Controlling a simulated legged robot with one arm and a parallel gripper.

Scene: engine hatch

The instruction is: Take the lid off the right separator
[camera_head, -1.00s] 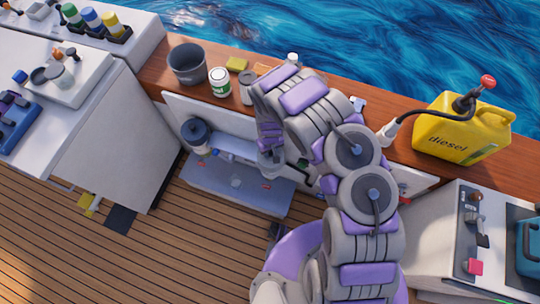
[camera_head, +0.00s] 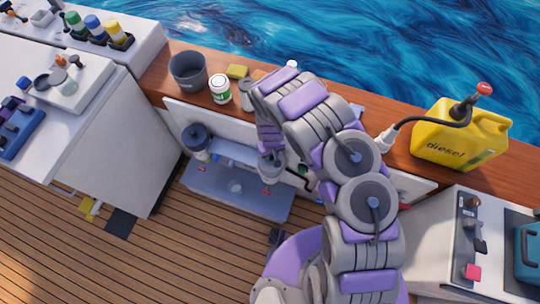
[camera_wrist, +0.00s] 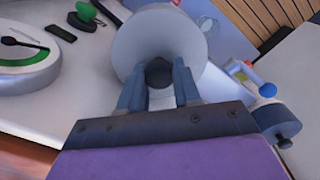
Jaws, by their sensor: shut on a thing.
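My gripper (camera_wrist: 158,88) is shut on the dark knob (camera_wrist: 158,72) in the middle of a pale grey round lid (camera_wrist: 155,30), one finger on each side. In the head view a grey round part (camera_head: 270,168) shows just below the end of my arm, over the open hatch. The right separator's body is hidden behind the lid and my arm, so I cannot tell whether the lid touches it. The left separator (camera_head: 197,138), with a dark blue top, stands at the left end of the hatch.
The open hatch panel (camera_head: 235,190) slopes down towards the deck. White cabinets flank the hatch. A white-green round object (camera_wrist: 25,60) lies left in the wrist view.

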